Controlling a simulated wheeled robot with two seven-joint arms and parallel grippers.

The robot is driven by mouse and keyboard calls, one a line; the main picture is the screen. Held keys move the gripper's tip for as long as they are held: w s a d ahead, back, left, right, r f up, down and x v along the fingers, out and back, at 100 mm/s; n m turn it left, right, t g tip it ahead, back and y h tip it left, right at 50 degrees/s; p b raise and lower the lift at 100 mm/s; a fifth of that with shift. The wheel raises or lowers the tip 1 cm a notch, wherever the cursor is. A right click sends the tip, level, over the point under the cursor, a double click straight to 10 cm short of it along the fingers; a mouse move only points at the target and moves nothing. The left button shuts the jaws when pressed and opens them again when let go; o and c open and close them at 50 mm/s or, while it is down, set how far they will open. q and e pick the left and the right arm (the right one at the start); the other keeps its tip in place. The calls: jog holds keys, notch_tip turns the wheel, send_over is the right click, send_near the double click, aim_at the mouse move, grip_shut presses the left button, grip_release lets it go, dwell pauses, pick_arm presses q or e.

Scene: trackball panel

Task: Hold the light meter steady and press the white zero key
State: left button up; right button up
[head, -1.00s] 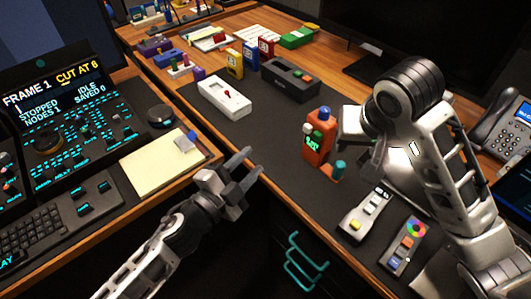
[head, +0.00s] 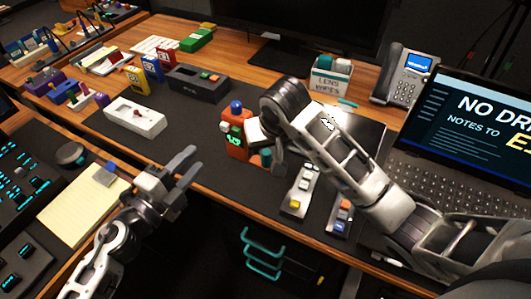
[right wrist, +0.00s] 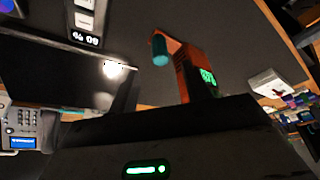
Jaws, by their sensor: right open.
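The light meter (head: 236,146) is an upright orange device with a blue dome on top and a green lit display, standing on the dark desk mat. A small white knob, perhaps the zero key (head: 224,126), shows on its left side in the head view. In the right wrist view the meter (right wrist: 186,75) appears tilted, with its green display facing right. My right gripper (head: 260,134) is open just right of the meter, partly hidden by my own arm; contact cannot be told. My left gripper (head: 193,164) is open and empty, left of the meter near the desk edge.
A white box (head: 135,117) and a dark box (head: 198,82) lie behind left. Two keyed panels, one grey (head: 300,191), lie front right. A laptop (head: 470,125) is at right.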

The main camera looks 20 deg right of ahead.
aim_at(267, 152)
jog(key=x, duration=0.7)
jog(key=shift+w+f, duration=0.1)
jog(key=shift+f, duration=0.15)
jog(key=c, duration=1)
pick_arm(q)
grip_shut()
pick_arm(e)
grip_shut()
